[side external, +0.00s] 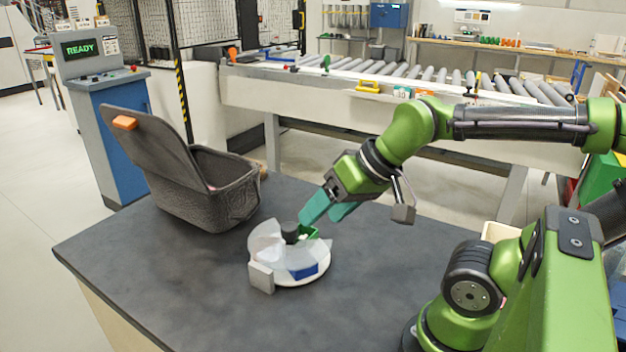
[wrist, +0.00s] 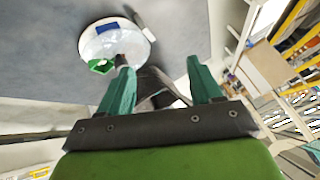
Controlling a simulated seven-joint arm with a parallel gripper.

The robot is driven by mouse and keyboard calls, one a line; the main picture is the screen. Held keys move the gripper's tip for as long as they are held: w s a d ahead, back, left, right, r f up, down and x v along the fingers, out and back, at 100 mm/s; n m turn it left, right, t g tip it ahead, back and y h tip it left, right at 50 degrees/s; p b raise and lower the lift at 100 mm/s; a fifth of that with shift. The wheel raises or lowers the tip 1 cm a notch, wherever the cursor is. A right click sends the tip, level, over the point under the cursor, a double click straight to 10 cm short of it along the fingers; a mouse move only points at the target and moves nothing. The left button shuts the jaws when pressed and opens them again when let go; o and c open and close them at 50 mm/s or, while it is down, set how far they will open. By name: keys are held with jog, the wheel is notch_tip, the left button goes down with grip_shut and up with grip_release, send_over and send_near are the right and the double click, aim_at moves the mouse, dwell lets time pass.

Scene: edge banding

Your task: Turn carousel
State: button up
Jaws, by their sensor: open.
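The carousel (side external: 290,262) is a round white disc on the dark table with a clear, partly cut-away cover and a dark central knob (side external: 290,232). A blue piece (side external: 304,272) lies at its front and a green piece (side external: 309,233) at its back right. The carousel also shows in the wrist view (wrist: 100,45), at the upper left, with the green piece nearest me. My gripper (side external: 322,212) has teal fingers and is open, pointing down-left at the carousel's back right, close to the green piece.
A dark grey bin (side external: 210,190) with a raised lid and orange tab stands behind left of the carousel. A small grey block (side external: 261,277) stands at the carousel's front left edge. The table (side external: 160,290) is clear in front. A roller conveyor (side external: 400,80) runs behind.

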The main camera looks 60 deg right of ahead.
jog(key=w+d, duration=0.1)
jog(key=w+d+f+g+h, duration=0.1)
jog(key=w, duration=0.1)
jog(key=w+d+g, duration=0.1)
jog(key=shift+w+d+f+n+h, duration=0.2)
jog(key=shift+w+d+n+h, duration=0.1)
jog(key=shift+h, duration=0.1)
jog(key=r+n+g, duration=0.1)
jog(key=n+g, duration=0.4)
jog(key=n, duration=2.6)
send_over(290, 226)
notch_tip(290, 226, down, 16)
jog(key=shift+a+r, duration=0.1)
grip_shut()
